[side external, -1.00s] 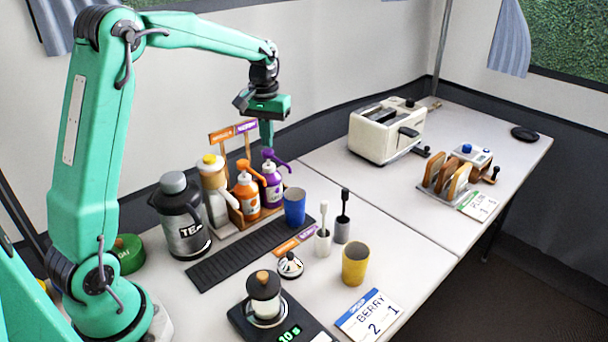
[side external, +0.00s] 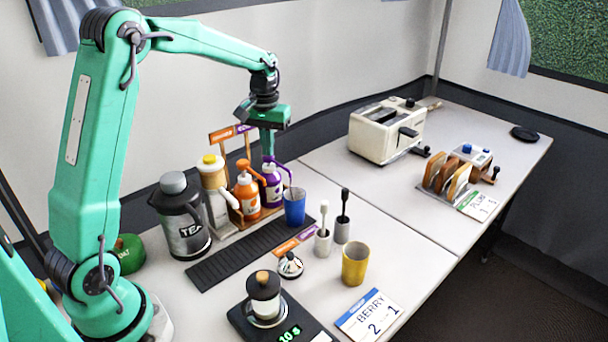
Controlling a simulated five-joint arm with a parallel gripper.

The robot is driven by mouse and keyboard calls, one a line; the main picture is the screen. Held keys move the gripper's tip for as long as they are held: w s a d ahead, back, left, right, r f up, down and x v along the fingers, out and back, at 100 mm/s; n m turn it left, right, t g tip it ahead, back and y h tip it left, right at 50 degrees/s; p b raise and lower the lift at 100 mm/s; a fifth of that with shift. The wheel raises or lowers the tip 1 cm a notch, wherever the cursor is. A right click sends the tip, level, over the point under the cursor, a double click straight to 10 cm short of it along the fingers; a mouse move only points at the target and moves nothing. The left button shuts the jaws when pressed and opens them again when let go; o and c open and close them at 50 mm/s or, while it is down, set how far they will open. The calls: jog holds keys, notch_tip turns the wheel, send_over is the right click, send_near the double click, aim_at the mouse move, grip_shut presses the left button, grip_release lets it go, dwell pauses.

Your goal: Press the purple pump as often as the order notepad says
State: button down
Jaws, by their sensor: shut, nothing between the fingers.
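The purple pump (side external: 271,187) is a white-labelled bottle with a purple head, at the right end of the wooden rack. My gripper (side external: 267,154) is shut and points down right over the purple pump head. Its tip appears to touch the head, which sits low and is partly hidden by the fingers. The order notepad (side external: 368,316) lies at the front of the table and reads "BERRY" with "2" and "1" below. Small marks beside the numbers are too small to read. A blue cup (side external: 294,209) stands just right of the purple pump.
An orange pump (side external: 246,198), a yellow-capped bottle (side external: 213,180) and a TEA jug (side external: 184,222) stand left of the purple pump. A yellow cup (side external: 355,265), a scale (side external: 312,324), a toaster (side external: 384,134) and a toast rack (side external: 450,177) stand elsewhere.

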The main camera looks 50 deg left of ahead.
dwell(0.4)
jog(key=shift+r, duration=1.35)
jog(key=shift+r, duration=0.1)
notch_tip(320, 180, up, 6)
jog(key=shift+f, duration=0.1)
dwell(0.7)
